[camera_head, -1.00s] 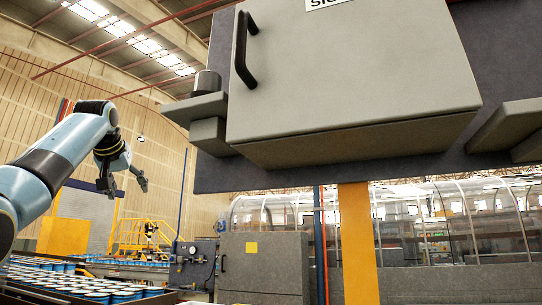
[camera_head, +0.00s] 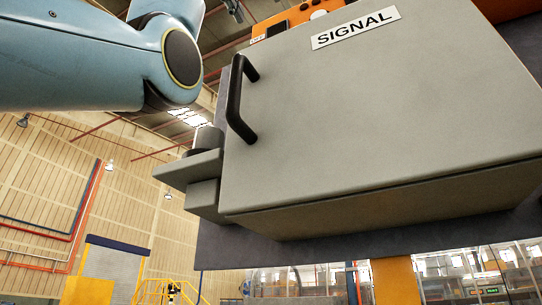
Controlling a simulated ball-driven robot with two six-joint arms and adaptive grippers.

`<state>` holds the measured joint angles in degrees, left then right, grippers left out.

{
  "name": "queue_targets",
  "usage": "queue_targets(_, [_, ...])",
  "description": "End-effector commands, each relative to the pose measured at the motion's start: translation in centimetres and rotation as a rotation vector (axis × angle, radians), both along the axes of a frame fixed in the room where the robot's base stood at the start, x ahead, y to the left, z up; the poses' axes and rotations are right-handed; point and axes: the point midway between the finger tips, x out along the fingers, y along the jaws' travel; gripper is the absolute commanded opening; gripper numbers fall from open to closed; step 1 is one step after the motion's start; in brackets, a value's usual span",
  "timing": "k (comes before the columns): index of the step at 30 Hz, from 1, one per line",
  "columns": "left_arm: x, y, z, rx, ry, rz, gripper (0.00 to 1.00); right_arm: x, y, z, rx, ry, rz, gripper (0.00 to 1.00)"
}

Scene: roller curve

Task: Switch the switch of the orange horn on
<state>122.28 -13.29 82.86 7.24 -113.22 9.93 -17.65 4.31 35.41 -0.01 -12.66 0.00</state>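An orange housing (camera_head: 310,12) shows in part at the top, behind the grey cabinet; I take it for the horn. A dark rectangular piece (camera_head: 278,29), possibly its switch, and a small white label sit on its front. Its state cannot be read. My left arm reaches in from the upper left and bends up at the top edge. A small dark piece (camera_head: 233,9) at the top edge, left of the orange housing, looks like the tip of my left gripper; the rest is cut off. It appears apart from the housing. My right gripper is not in view.
A big grey cabinet (camera_head: 360,110) labelled SIGNAL, with a black handle (camera_head: 237,100), fills the middle and right. A grey bracket with a dark round knob (camera_head: 207,140) juts from its left side. The space left of the cabinet, below my arm, is open.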

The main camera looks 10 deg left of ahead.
Motion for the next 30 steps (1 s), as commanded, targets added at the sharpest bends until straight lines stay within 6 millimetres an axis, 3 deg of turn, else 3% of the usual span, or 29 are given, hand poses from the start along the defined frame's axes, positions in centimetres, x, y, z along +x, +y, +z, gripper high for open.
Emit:
queue_targets(4, [3.2,-1.0,0.1,0.001,0.006,-0.001,0.65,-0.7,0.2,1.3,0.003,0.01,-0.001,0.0])
queue_targets(9, [5.6,-1.8,0.0,0.0,0.004,0.0,0.65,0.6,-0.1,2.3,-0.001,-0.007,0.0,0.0])
queue_targets(13, [6.5,-2.1,-0.1,0.0,0.003,0.0,0.65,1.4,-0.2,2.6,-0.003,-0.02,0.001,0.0])
queue_targets(22, [6.7,-2.1,-0.2,0.0,0.002,0.0,0.65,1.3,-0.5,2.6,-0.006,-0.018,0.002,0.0])
queue_targets(30, [6.7,-2.1,-0.2,0.0,0.002,0.0,0.3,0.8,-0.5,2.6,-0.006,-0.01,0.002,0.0])
